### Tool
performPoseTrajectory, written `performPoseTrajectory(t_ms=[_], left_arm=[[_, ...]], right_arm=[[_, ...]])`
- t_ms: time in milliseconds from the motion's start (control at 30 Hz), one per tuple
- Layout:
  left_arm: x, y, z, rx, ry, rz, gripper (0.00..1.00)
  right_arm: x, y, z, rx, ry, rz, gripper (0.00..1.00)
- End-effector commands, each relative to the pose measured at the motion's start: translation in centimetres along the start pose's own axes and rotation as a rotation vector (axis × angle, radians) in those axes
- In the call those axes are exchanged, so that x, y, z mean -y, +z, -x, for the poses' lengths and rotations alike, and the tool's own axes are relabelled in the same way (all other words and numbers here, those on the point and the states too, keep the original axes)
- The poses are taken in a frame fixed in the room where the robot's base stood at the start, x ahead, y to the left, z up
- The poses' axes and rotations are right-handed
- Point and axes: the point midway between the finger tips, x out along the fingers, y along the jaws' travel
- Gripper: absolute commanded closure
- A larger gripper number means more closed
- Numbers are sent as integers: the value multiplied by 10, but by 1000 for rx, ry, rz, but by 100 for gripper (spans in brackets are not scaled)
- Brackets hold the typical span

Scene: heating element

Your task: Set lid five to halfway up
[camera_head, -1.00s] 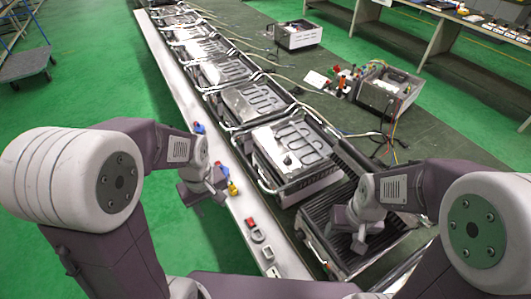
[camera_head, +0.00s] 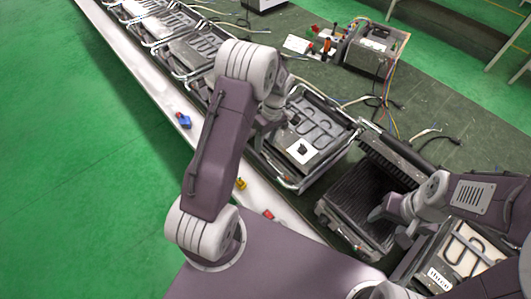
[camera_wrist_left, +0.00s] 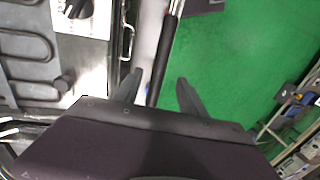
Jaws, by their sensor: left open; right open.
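Grills stand in a row on the long bench. The middle one (camera_head: 318,118) shows a closed lid with a coiled element, a dark knob and a white label. Which grill is number five cannot be read. My left gripper (camera_wrist_left: 160,88) is open in the left wrist view, with a dark bar (camera_wrist_left: 166,55) passing between or beyond its fingers; contact cannot be told. In the head view that gripper is largely hidden by its arm, by the middle grill's left side. My right gripper (camera_head: 378,214) appears open and empty, over the ridged grill's lower right part.
The ridged grill (camera_head: 352,190) has its lid raised. Another grill with a label (camera_head: 462,252) is at the lower right. Red, yellow and blue small parts lie on the bench's pale edge strip (camera_head: 145,78). A wired box (camera_head: 372,50) stands behind. Green floor is free at left.

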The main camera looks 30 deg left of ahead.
Motion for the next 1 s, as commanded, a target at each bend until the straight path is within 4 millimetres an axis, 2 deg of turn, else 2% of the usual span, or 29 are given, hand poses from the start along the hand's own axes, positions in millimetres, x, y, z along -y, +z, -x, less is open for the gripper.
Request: performPoseTrajectory(t_ms=[167, 400, 600, 900, 967, 1000], left_arm=[[1, -1, -8, 1, -1, 2, 51], [2, 0, -56, 3, -3, 2, 51], [1, 0, -84, 1, 0, 1, 51], [0, -1, -90, 0, 3, 2, 51], [0, -1, -90, 0, 3, 1, 65], [0, -1, -90, 0, 3, 1, 76]], right_arm=[[0, 0, 3, 0, 0, 0, 40], [0, -2, 16, 0, 0, 0, 40], [0, -2, 21, 0, 0, 0, 40], [0, -2, 21, 0, 0, 0, 40], [0, -2, 21, 0, 0, 0, 40], [0, -2, 21, 0, 0, 0, 40]])
